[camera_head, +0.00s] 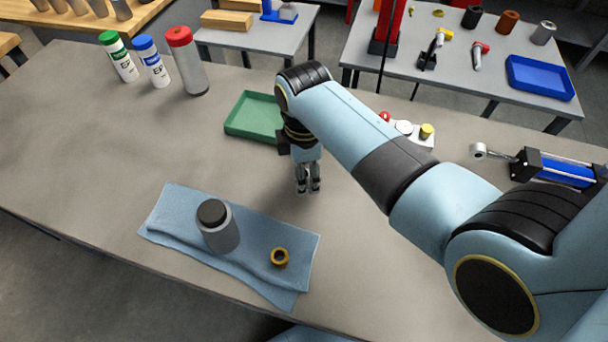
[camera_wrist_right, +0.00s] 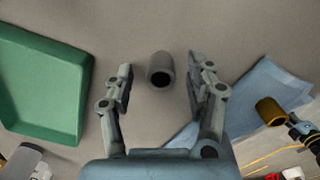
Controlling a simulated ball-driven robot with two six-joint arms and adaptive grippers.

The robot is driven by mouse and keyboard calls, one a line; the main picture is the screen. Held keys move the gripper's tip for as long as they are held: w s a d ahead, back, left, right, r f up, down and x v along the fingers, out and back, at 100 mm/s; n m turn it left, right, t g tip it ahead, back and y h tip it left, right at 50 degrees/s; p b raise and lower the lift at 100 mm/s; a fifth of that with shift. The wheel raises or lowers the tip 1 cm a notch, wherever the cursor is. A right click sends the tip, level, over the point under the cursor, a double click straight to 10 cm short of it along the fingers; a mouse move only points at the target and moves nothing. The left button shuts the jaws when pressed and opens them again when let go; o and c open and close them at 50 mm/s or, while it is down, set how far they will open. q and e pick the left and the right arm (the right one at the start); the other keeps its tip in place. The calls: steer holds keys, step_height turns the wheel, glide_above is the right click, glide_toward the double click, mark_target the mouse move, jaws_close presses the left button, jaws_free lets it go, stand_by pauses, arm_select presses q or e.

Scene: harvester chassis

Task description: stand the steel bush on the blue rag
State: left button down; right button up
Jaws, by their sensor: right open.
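The steel bush (camera_wrist_right: 160,70) is a short grey hollow cylinder on the grey bench, seen in the right wrist view between my open fingers. I cannot tell if the fingertips are level with it; they show a gap on both sides. In the head view my right gripper (camera_head: 308,187) points down at the bench and the bush cannot be made out there. The blue rag (camera_head: 180,213) lies front left of the gripper, and part of it shows in the right wrist view (camera_wrist_right: 245,98). My left gripper is out of view.
A green tray (camera_head: 250,118) lies behind the gripper. A button box (camera_head: 410,130) and blue cylinder unit (camera_head: 560,170) are right. Several bottles (camera_head: 187,62) stand back left.

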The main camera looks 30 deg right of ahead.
steer(key=shift+f, duration=0.45)
steer(key=shift+c, duration=0.2)
jaws_close()
steer(key=shift+r, duration=0.15)
